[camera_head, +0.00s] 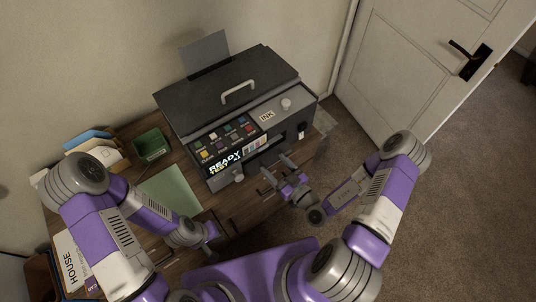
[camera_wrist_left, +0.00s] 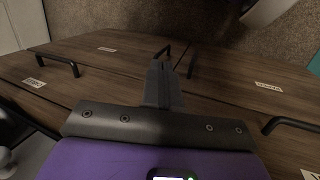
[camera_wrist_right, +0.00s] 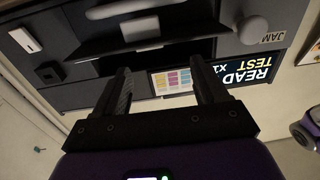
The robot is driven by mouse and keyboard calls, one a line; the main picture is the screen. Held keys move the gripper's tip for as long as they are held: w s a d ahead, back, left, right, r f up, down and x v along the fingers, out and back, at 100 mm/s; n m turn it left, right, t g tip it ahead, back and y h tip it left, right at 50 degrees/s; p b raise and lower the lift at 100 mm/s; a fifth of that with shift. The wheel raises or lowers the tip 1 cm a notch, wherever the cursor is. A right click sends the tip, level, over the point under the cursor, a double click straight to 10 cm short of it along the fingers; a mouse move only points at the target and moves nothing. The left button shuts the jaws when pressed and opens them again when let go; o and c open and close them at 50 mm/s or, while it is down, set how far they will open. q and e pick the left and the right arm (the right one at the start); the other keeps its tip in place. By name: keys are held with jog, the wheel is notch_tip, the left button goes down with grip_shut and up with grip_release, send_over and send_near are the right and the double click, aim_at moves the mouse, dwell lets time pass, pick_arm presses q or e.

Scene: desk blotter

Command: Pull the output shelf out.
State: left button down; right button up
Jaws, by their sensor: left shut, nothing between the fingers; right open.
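A dark grey printer (camera_head: 238,100) stands on the wooden desk. Its front has a dark recess with the output shelf (camera_wrist_right: 140,28), whose edge shows in the right wrist view as a grey lip in the slot. My right gripper (camera_head: 272,177) is open and empty in front of the printer, fingers pointing at its front. In the right wrist view its fingertips (camera_wrist_right: 158,78) are spread below the shelf lip; I cannot tell whether they touch anything. My left gripper (camera_head: 214,240) is shut and empty by the desk's front; its closed fingers also show in the left wrist view (camera_wrist_left: 162,80).
A green pad (camera_head: 172,190), a green box (camera_head: 151,145) and a paper holder (camera_head: 98,150) are on the desk left of the printer. Drawers with black handles (camera_wrist_left: 57,62) are near my left gripper. A door (camera_head: 415,60) stands right; carpet (camera_head: 460,190) is clear.

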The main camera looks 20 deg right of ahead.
aim_at(264, 147)
jog(key=shift+m+h, duration=0.4)
jog(key=x, duration=0.2)
jog(key=b+x, duration=0.1)
jog(key=x, duration=0.2)
jog(key=d+x, duration=0.1)
jog(key=x, duration=0.1)
jog(key=shift+w, duration=0.4)
grip_shut()
